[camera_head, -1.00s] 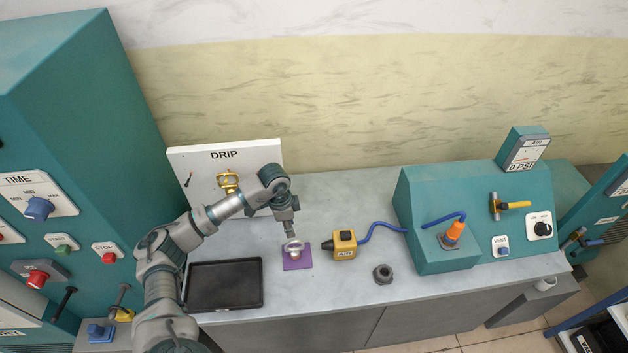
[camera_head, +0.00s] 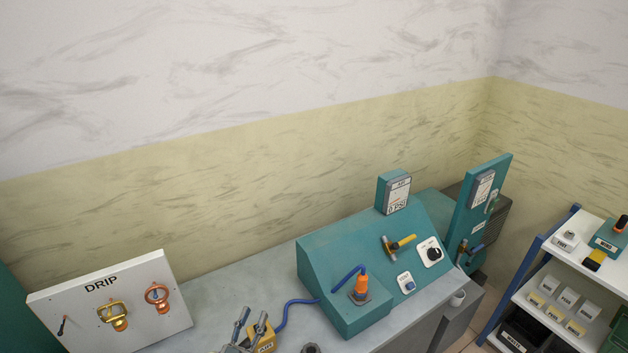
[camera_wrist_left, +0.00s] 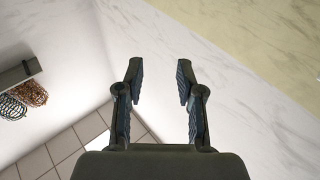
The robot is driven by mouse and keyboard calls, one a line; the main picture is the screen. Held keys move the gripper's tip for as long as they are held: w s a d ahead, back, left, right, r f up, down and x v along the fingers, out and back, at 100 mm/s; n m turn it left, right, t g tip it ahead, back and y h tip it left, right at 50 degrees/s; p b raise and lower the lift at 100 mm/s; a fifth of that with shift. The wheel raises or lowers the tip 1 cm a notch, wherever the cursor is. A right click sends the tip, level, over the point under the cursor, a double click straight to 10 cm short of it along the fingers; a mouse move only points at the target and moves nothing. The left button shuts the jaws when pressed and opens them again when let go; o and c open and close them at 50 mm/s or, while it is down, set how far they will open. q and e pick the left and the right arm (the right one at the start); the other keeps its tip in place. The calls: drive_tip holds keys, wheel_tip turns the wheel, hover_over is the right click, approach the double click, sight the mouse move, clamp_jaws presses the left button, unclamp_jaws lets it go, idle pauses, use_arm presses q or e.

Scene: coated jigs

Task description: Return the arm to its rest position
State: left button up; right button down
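My left gripper (camera_head: 250,322) pokes up at the bottom edge of the head view, in front of the yellow air unit (camera_head: 264,340). Its fingers point upward and stand apart. In the left wrist view the left gripper (camera_wrist_left: 160,82) is open, with nothing between its fingers. Most of my left arm is out of the head view. My right gripper is not in view.
The white DRIP board (camera_head: 85,318) holds a gold jig (camera_head: 113,314) and a copper one (camera_head: 158,297). The teal air console (camera_head: 335,270) stands on the grey bench (camera_head: 225,290). A white shelf rack (camera_head: 545,262) is at right. Free space surrounds the fingers in the wrist view.

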use_arm(q)
drive_tip(key=s+a+f+n+g+y, duration=0.1)
drive_tip(key=s+a+f+g+y, duration=0.1)
drive_tip(key=s+f+g, duration=0.2)
drive_tip(key=s+a+f+n+g+y, duration=0.1)
drive_tip(key=s+a+f+g+y, duration=0.1)
drive_tip(key=s+f, duration=0.4)
drive_tip(key=s+a+f+g+y, duration=0.2)
drive_tip(key=s+a+f+g, duration=0.2)
drive_tip(key=f, duration=0.7)
drive_tip(key=shift+s+f+n+g+y, duration=0.4)
drive_tip(key=shift+s+g, duration=0.4)
drive_tip(key=s+d+f+m+g+h, duration=0.15)
drive_tip(key=s+f+g, duration=0.35)
drive_tip(key=s, duration=0.6)
wheel_tip(320, 180, down, 27)
drive_tip(key=s+g, duration=0.1)
drive_tip(key=s, duration=0.1)
drive_tip(key=s+a+f+g+b, duration=0.1)
drive_tip(key=s+a+f, duration=0.2)
drive_tip(key=s+f, duration=1.3)
drive_tip(key=shift+s+m+b, duration=0.3)
drive_tip(key=shift+s+m, duration=0.15)
drive_tip(key=shift+s, duration=0.15)
